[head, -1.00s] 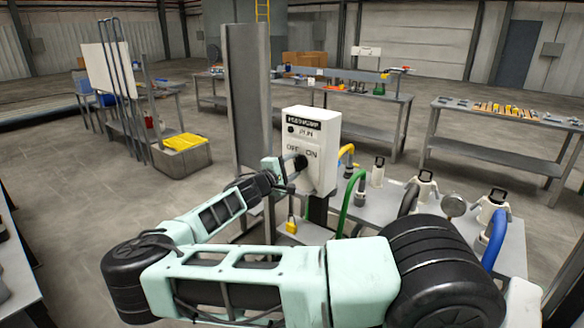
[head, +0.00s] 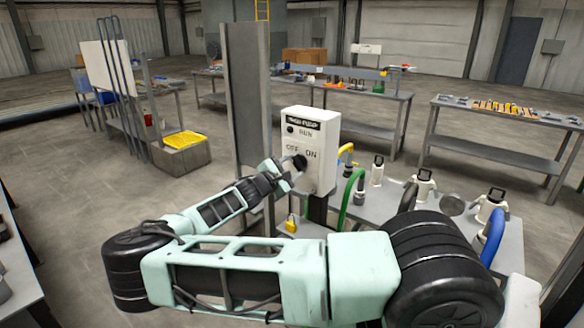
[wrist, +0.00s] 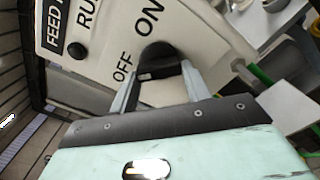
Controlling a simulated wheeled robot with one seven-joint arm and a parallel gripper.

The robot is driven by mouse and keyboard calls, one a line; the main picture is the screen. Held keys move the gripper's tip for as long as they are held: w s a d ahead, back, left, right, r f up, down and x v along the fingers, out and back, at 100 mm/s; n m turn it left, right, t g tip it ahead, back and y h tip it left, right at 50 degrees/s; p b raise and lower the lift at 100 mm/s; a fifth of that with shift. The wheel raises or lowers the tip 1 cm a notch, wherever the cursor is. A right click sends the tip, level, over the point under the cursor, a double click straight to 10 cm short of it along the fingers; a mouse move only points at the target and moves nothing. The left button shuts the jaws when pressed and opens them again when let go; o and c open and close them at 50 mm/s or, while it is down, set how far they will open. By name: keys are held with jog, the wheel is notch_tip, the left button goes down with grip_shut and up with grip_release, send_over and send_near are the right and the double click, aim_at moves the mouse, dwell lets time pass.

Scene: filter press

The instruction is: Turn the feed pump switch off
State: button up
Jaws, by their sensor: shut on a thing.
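The white feed pump switch box (head: 318,178) stands on a post in the head view, with a dark label strip, a round RUN button or lamp (wrist: 77,49), and OFF and ON lettering. The black rotary knob (wrist: 160,58) sits just below the lettering in the wrist view. My gripper (wrist: 158,78) has its two grey fingers on either side of the knob and is shut on it. In the head view my gripper (head: 290,168) reaches the box front from the left. The fingers and the arm partly hide the knob, and I cannot tell which way it points.
A tall grey steel column (head: 250,90) stands close behind and left of my gripper.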

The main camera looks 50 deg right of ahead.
jog(key=shift+f, duration=0.1)
jog(key=o, duration=1)
jog(key=shift+a, duration=0.15)
jog(key=s+a+b, duration=0.1)
jog(key=a+b, duration=0.3)
jog(key=a, duration=1.3)
jog(key=shift+s+b, duration=0.15)
jog(key=shift+b, duration=0.25)
